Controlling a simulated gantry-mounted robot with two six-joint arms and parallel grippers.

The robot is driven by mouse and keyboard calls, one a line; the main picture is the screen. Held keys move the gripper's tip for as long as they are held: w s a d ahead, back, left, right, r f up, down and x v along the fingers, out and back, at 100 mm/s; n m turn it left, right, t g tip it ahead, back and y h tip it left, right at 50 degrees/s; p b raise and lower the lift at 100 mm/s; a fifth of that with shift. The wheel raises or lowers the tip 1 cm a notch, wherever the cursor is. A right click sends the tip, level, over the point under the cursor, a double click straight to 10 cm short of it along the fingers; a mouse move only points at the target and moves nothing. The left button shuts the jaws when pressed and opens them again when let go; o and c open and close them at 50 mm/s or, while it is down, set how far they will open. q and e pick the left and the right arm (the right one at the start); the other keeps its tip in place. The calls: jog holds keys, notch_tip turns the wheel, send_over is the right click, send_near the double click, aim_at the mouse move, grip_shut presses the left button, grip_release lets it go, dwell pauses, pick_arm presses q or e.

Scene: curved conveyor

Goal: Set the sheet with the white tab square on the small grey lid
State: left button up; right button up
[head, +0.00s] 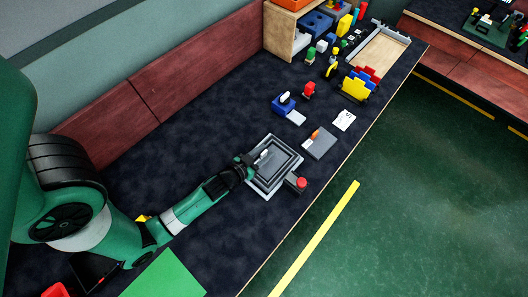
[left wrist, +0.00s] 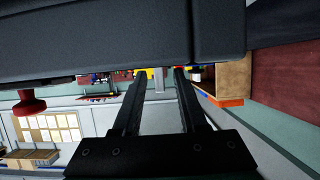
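A dark grey rectangular sheet (head: 279,163) lies within a light grey frame on the table. A small white tab (head: 264,153) stands at its left side. My left gripper (head: 250,160) is low at that side, close to the tab. In the left wrist view its two fingers (left wrist: 160,75) are apart, with a narrow white piece (left wrist: 158,80) showing between them and room on both sides. A flat grey block (head: 319,143) with an orange piece on top lies to the right; I cannot tell if it is the small grey lid. My right gripper is out of view.
A black box with a red button (head: 301,182) stands against the frame's front right corner. A blue block (head: 284,103), a red figure (head: 308,90) and a white card (head: 344,120) lie beyond. A green sheet (head: 165,274) lies at the near left.

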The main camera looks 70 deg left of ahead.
pick_arm(q)
jog(key=shift+r, duration=0.15)
jog(key=shift+s+d+r, duration=0.1)
jog(key=shift+s, duration=0.05)
jog(key=v, duration=0.5)
jog(key=shift+s+d, duration=0.15)
jog(key=shift+s, duration=0.1)
jog(key=b+v, duration=0.1)
jog(key=v, duration=0.4)
jog(key=shift+s+d+r+b, duration=0.1)
jog(key=shift+s+d+b, duration=0.05)
jog(key=shift+s+b, duration=0.2)
jog(key=shift+s+r, duration=0.1)
jog(key=shift+r, duration=0.2)
